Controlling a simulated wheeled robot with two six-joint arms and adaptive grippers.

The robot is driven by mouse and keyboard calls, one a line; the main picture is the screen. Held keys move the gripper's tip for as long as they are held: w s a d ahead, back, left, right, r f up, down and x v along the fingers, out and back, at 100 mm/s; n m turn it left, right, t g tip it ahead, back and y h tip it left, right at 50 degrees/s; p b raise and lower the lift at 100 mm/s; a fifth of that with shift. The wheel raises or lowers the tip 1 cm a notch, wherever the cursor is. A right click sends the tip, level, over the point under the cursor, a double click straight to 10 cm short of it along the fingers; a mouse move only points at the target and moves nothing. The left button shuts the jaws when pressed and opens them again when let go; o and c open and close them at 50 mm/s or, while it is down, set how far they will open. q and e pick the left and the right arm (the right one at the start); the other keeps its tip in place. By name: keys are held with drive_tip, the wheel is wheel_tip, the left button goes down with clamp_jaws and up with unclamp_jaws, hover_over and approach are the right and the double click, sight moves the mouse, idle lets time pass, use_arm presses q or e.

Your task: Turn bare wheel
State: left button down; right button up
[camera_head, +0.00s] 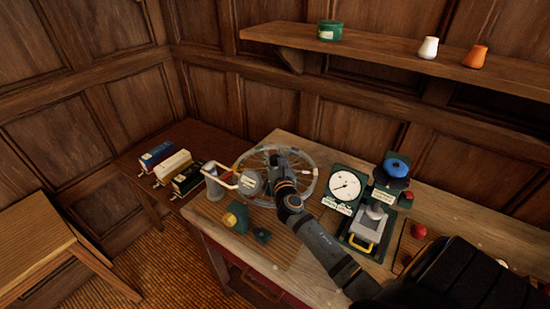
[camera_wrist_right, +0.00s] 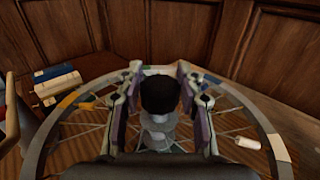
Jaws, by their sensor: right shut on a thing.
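The bare wheel (camera_head: 314,166) is a thin grey rim with spokes, lying roughly flat above the bench's left part. Its rim (camera_wrist_right: 238,95) also shows in the wrist view, with coloured marks on it. A black round knob (camera_wrist_right: 160,98) stands over the pale hub at the wheel's middle. My right gripper (camera_head: 277,165) reaches over the wheel from the front right. In the wrist view its two fingers (camera_wrist_right: 160,76) are shut on the black knob, one on each side. In the head view my arm hides the hub and the fingertips. My left gripper is out of view.
A grey cylinder (camera_head: 214,184) stands left of the wheel. A dial gauge (camera_head: 345,186) and a blue-topped device (camera_head: 396,166) stand right. Coloured boxes (camera_head: 172,163) lie on a side table. A shelf (camera_head: 370,47) runs behind.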

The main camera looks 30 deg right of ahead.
clamp_jaws()
drive_tip(key=shift+m+g+h, duration=0.4)
drive_tip(key=shift+m+h, duration=0.2)
drive_tip(key=shift+h, duration=0.5)
drive_tip(key=o, duration=1.2)
unclamp_jaws()
drive_tip(key=shift+c, duration=0.2)
